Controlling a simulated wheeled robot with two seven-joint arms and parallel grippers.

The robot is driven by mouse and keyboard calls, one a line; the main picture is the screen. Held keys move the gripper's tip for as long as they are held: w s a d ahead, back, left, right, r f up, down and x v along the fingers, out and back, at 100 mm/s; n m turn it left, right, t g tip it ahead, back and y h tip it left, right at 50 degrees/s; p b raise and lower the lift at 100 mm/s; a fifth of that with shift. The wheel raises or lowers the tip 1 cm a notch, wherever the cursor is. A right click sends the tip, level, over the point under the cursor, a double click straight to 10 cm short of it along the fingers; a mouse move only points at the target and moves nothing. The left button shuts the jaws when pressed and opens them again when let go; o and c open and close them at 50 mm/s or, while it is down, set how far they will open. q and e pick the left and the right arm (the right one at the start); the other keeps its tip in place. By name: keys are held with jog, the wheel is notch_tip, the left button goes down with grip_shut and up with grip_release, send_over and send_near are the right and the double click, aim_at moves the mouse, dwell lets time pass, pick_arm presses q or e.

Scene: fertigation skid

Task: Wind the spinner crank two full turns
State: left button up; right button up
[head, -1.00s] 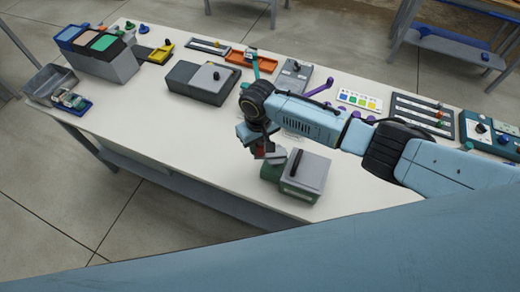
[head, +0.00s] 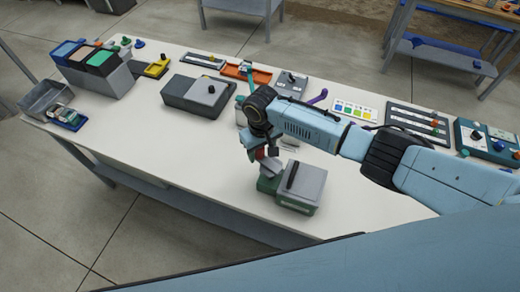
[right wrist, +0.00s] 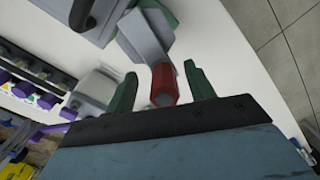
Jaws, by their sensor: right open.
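The spinner is a green and grey box (head: 301,189) with a black bar on its top, near the table's front edge in the head view. A grey crank arm (right wrist: 144,37) runs from its side to a red grip (right wrist: 163,86) in the right wrist view. My right gripper (head: 258,151) is to the left of the box in the head view. In the right wrist view its two green fingers (right wrist: 160,86) are open, one on each side of the red grip, with gaps visible. In the head view my gripper partly hides the grip. My left gripper is not in view.
A dark grey box (head: 199,95) with a lighter lid lies to the left. An orange tray (head: 246,73) and a colour chart (head: 354,110) lie behind my right arm. A grey bin (head: 46,98) stands far left. The front left of the table is bare.

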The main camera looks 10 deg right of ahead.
jog(key=shift+a+r, duration=0.1)
jog(key=shift+a, duration=0.1)
notch_tip(320, 180, up, 13)
jog(key=shift+r, duration=0.15)
dwell(0.3)
